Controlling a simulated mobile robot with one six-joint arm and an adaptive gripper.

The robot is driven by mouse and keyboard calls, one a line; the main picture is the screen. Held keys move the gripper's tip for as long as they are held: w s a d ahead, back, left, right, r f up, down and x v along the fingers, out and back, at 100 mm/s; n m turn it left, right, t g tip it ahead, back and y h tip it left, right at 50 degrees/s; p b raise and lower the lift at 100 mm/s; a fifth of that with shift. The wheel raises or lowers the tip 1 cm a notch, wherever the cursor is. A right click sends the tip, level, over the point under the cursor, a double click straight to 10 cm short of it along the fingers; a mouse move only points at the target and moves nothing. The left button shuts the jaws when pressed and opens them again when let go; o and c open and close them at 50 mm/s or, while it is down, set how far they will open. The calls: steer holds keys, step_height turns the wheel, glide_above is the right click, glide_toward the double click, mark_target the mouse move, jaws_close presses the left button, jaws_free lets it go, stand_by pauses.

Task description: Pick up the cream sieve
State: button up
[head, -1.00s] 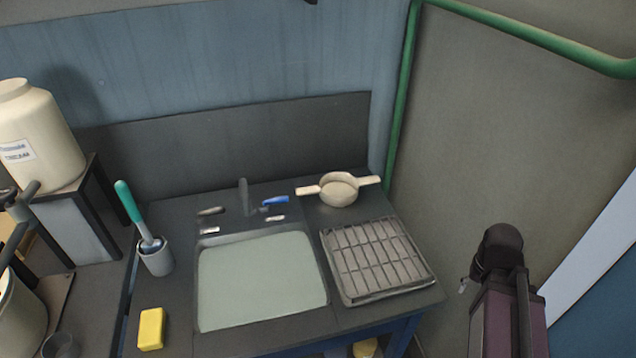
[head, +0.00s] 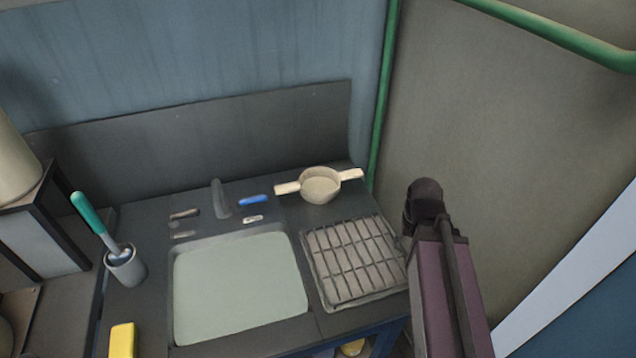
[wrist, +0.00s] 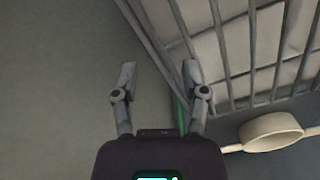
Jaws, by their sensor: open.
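The cream sieve (head: 320,187) is a round bowl with a handle on each side. It stands upright on the dark counter behind the drying rack, near the back right corner. In the wrist view the sieve (wrist: 270,132) shows at the right edge, partly cut off by the frame. My gripper (wrist: 160,75) is open and empty in the wrist view, with the rack's bars beyond it and the sieve off to its right. In the head view my arm is at the right of the rack, and the fingertips cannot be made out.
The wire drying rack (head: 352,262) lies between the sink (head: 240,285) and my arm. A blue item (head: 254,201) and the tap (head: 220,198) are left of the sieve. A green pipe (head: 381,100) rises at the right wall behind it. A brush (head: 95,222) stands in a cup (head: 125,267).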

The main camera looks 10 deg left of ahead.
steer(key=shift+a, duration=0.2)
steer(key=o, duration=0.5)
steer(key=shift+a, duration=0.15)
steer(key=shift+c, duration=0.2)
steer(key=shift+o, duration=0.3)
steer(key=shift+w+a+r, duration=0.1)
steer(key=shift+w, duration=0.15)
steer(key=w+a+r+m+p, duration=0.3)
steer(key=w+a, duration=0.1)
steer(key=w, duration=0.3)
steer(key=w+a+r+m+p, duration=0.3)
steer(key=w, duration=0.5)
step_height(320, 180, up, 4)
steer(key=m+p, duration=0.5)
steer(key=m, duration=0.2)
glide_above(344, 175)
steer(key=shift+r, duration=0.15)
steer(key=shift+d+b, duration=0.1)
steer(key=shift+b, duration=0.3)
step_height(344, 175, down, 9)
steer(key=b, duration=0.8)
steer(key=shift+r, duration=0.2)
